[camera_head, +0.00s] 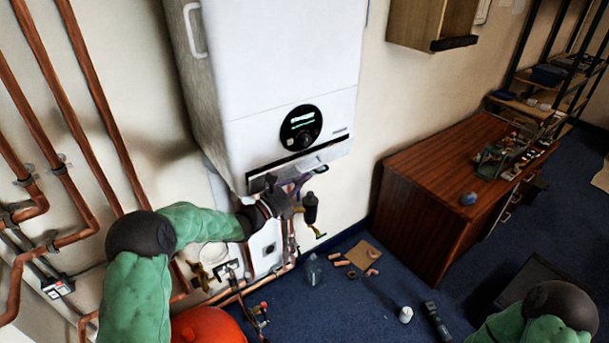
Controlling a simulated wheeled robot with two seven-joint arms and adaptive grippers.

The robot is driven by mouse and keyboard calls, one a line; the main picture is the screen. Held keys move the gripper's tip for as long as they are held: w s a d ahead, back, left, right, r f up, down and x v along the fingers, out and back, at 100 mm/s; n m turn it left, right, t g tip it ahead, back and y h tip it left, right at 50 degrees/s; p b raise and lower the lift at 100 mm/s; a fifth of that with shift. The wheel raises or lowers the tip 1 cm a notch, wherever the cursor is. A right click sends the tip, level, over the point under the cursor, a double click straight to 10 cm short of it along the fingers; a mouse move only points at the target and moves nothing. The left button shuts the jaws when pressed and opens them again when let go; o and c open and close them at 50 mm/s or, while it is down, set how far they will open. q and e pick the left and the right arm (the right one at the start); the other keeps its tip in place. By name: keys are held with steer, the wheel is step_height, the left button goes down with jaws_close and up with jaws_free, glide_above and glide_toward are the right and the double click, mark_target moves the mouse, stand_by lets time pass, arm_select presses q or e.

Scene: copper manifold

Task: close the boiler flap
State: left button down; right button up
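The white boiler (285,75) hangs on the wall, with a round dark dial and display on its front. A narrow grey flap (262,181) shows along the boiler's lower front edge. My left arm reaches in from the left, and my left gripper (298,188) is just under the boiler's bottom edge, close to the flap and overlapping it in the picture. I cannot tell whether it touches the flap or how far its fingers are apart. Part of the flap is hidden by the gripper. My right arm shows at the lower right; its gripper is out of view.
Copper pipes (95,90) run down the wall at left. Valves and pipework sit below the boiler, beside a red rounded vessel (207,326). A wooden desk (440,185) stands at right. Small parts and a white roll (405,314) lie on the blue carpet (350,312).

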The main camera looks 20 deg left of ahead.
arm_select(q)
steer(key=shift+w+a+r+n+p, duration=0.25)
steer(key=shift+a+r+n+p, duration=0.1)
steer(key=shift+r+n+p, duration=0.4)
steer(key=shift+f, duration=0.15)
